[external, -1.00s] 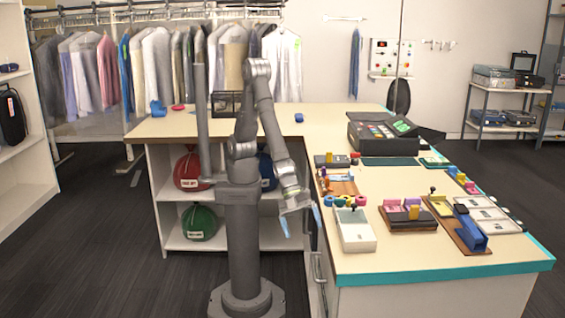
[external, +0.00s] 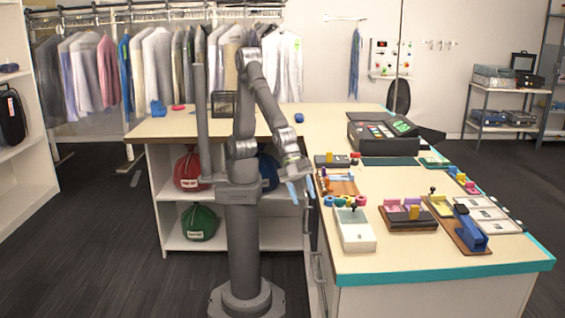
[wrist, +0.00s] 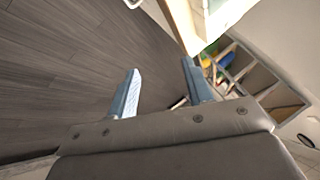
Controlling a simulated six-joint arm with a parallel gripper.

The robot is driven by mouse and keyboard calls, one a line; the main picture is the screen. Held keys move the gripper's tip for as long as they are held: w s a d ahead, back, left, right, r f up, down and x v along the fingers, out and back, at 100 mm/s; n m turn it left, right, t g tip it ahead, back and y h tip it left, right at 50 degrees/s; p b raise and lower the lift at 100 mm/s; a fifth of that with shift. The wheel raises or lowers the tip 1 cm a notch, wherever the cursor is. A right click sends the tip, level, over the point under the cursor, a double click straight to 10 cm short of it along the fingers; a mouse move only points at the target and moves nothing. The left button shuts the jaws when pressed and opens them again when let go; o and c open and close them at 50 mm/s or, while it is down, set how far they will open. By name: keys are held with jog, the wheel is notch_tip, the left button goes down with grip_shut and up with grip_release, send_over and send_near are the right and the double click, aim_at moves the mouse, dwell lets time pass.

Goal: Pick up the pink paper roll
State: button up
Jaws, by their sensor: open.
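A small pink-red roll (external: 361,200) sits on the counter at the right end of a row of small coloured rolls (external: 341,201) in the external view, just behind the white tray. It is too small there to make out in detail. My gripper (external: 302,189) is open and empty, beside the counter's left edge and left of the rolls. In the wrist view my gripper's (wrist: 160,66) two blue-grey fingers are apart with only floor between them. No roll can be made out in the wrist view.
A white tray (external: 356,240) stands in front of the rolls. A wooden holder (external: 341,186) lies behind them. A cash register (external: 383,137) is further back. The counter front (external: 400,261) is clear.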

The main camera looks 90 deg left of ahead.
notch_tip(320, 180, up, 14)
jog(key=w+a+f+n+g+y, duration=0.1)
jog(key=w+a+n+y, duration=0.2)
jog(key=w+a+n, duration=1.15)
jog(key=m, duration=0.4)
send_near(361, 197)
jog(key=shift+w+d+f+y, duration=0.1)
jog(key=shift+d+f, duration=0.1)
jog(key=shift+f, duration=0.2)
jog(key=shift+s+d+f+y, duration=0.1)
jog(key=shift+d+f, duration=0.1)
jog(key=shift+f, duration=0.25)
jog(key=shift+w+d+f+y, duration=0.1)
jog(key=shift+d+f, duration=0.15)
jog(key=shift+f, duration=0.15)
jog(key=shift+x, duration=3.2)
jog(key=shift+w+d, duration=0.1)
jog(key=shift+c, duration=0.5)
jog(key=shift+r, duration=0.1)
jog(key=c, duration=0.5)
